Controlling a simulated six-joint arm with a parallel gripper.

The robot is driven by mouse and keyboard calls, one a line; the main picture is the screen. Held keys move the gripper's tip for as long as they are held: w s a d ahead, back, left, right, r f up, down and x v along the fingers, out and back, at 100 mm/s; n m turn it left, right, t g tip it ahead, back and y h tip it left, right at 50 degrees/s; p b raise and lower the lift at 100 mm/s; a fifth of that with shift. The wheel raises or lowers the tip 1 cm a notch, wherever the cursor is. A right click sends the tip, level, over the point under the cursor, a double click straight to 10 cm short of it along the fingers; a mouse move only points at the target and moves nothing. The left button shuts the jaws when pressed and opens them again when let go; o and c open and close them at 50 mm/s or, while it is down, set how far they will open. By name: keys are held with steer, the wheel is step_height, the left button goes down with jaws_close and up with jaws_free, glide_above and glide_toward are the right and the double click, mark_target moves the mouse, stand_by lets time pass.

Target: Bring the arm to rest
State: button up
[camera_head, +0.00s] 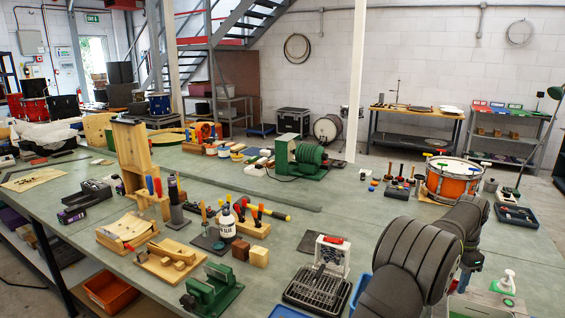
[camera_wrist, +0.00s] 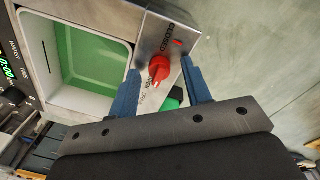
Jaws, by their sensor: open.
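In the wrist view my gripper (camera_wrist: 159,66) is open, with its two blue fingers apart. A red knob (camera_wrist: 159,69) with a white pointer mark shows between the fingertips. I cannot tell whether the fingers touch it; nothing is seen gripped. The knob sits on a steel panel (camera_wrist: 150,35) lettered "CLOSED" and with a second, partly covered label. A green part (camera_wrist: 174,100) shows just below the knob between the fingers. In the head view my dark arm reaches in at the lower right, and its gripper end is mostly hidden behind the arm's links.
Left of the knob is a white-rimmed recess (camera_wrist: 92,52) with a green inside. Tools and wooden blocks crowd the bench's (camera_head: 330,205) middle.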

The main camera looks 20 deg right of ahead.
stand_by(0.3)
step_height(320, 180, up, 17)
steer(key=w, duration=0.1)
steer(key=f, duration=1.1)
steer(key=s+f, duration=0.1)
steer(key=f, duration=0.4)
steer(key=shift+f, duration=0.4)
steer(key=shift+f+n, duration=0.2)
steer(key=shift+n, duration=0.1)
steer(key=n, duration=0.6)
steer(key=shift+r, duration=0.1)
steer(key=n, duration=0.4)
steer(key=shift+a+n+h, duration=0.1)
steer(key=shift+n+h, duration=0.2)
steer(key=shift+n, duration=1.8)
